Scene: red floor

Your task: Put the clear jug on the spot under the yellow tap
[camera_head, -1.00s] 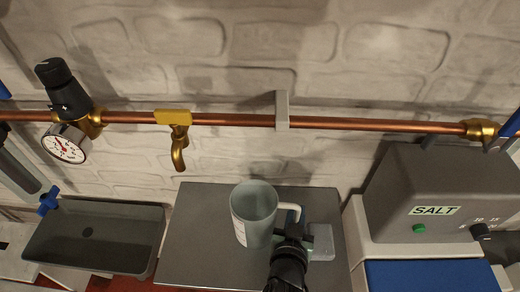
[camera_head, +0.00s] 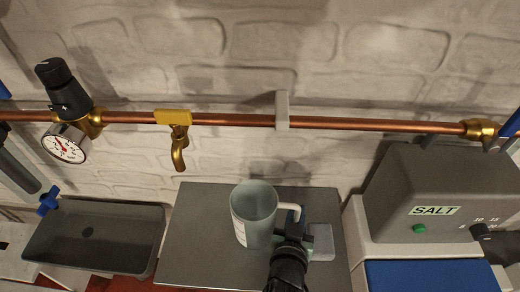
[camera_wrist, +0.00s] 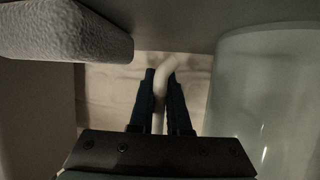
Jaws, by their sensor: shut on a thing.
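The clear jug (camera_head: 253,214) is a translucent grey-green cup with a white handle on its right side. It stands upright at the grey counter, right of the yellow tap; whether its base touches the counter is unclear. My gripper (camera_head: 292,226) is shut on the jug's handle, which also shows between the two dark fingers in the wrist view (camera_wrist: 161,90). The jug body (camera_wrist: 264,100) fills the right of that view. The yellow tap (camera_head: 178,140) hangs from the copper pipe, spout down, above the counter's left part. No marked spot is clearly visible beneath it.
A small grey block (camera_head: 321,241) is close right of my gripper. The grey counter (camera_head: 198,225) is bare left of the jug. A sink (camera_head: 92,237) is at left, a SALT machine (camera_head: 440,190) at right. The copper pipe (camera_head: 235,120) runs along the wall.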

